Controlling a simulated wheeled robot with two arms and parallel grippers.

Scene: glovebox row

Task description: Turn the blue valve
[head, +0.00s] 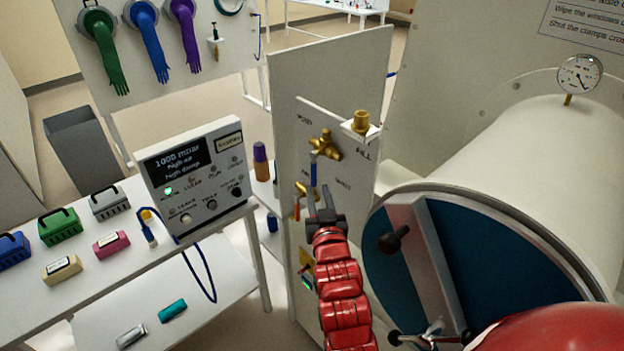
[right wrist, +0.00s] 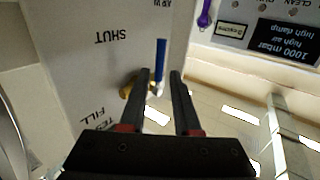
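The blue valve shows as a blue lever (head: 313,168) hanging down from a brass fitting (head: 325,145) on the upright white panel in the head view. In the right wrist view the blue lever (right wrist: 160,60) stands upright beside its brass body (right wrist: 130,88), beyond the fingertips. My right gripper (head: 320,192) is just below the lever in the head view, at the end of the red arm. In the right wrist view its two dark fingers (right wrist: 160,74) are apart, with the lever's lower end showing in the gap. I cannot tell whether they touch it. My left gripper is out of view.
A second brass valve with an orange-red lever (head: 297,207) sits lower left on the panel. A brass port (head: 361,122) juts out near FILL. The round blue chamber door (head: 480,260) is close on the right. A control box (head: 197,175) stands on the left bench.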

